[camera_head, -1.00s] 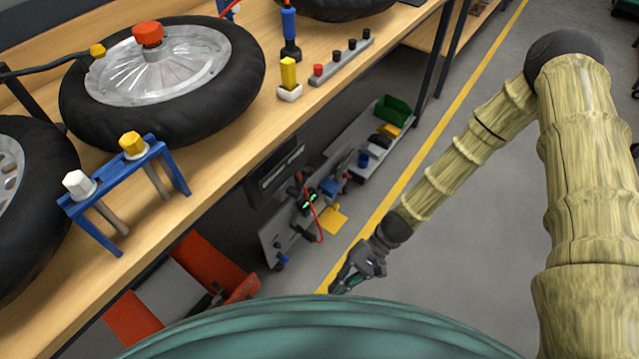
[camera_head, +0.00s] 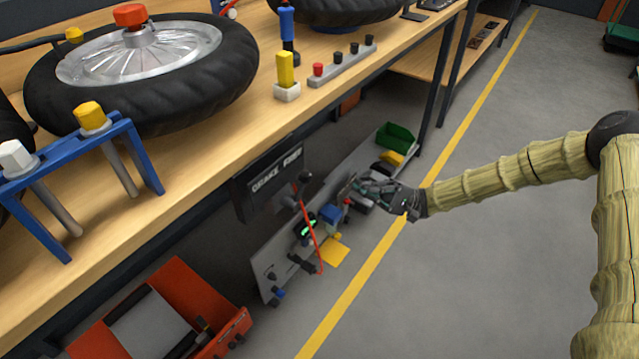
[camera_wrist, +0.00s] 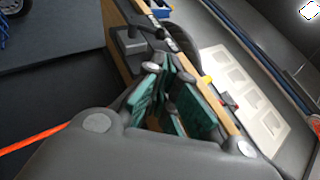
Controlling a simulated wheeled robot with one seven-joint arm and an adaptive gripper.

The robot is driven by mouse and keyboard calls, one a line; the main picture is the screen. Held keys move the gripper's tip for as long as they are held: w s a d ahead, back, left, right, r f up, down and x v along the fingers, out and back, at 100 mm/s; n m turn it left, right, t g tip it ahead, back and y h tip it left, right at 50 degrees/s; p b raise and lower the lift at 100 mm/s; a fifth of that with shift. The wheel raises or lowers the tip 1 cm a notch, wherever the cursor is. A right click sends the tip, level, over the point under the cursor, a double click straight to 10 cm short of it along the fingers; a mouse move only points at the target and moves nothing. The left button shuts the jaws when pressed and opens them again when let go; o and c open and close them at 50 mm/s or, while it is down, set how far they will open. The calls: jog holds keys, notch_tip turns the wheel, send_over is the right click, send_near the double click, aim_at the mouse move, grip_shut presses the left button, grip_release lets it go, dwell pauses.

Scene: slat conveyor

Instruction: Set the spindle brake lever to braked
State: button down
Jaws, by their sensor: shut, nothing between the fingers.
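A dark sign (camera_head: 268,183) reading "BRAKE" and a second, unclear word hangs below the workbench edge in the head view. A dark round knob (camera_head: 305,177) stands just right of it and may be the end of the brake lever; its shaft and setting are not clear. My gripper (camera_head: 350,186) is shut and empty, to the right of the knob and apart from it. In the wrist view my gripper (camera_wrist: 168,73) shows its green-padded fingers, with a dark round knob (camera_wrist: 160,33) beyond their tips; I cannot tell whether this is the same knob.
The wooden workbench (camera_head: 215,130) carries tyres (camera_head: 190,95), a blue stand (camera_head: 140,155) and a button strip (camera_head: 345,62). Below are a grey low surface (camera_head: 268,265) with small items, a green bin (camera_head: 395,137) and an orange-red case (camera_head: 185,290). The floor at right is open.

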send_near(301, 190)
jog(key=w+a+r, duration=0.1)
jog(key=a+r, duration=0.3)
jog(key=shift+w+r, duration=0.15)
jog(key=shift+w, duration=0.1)
dwell(0.5)
jog(key=shift+a+r, duration=0.1)
jog(key=shift+r+n+h+p, duration=0.2)
jog(key=shift+n+h+p, duration=0.1)
jog(key=shift+h+p, duration=0.1)
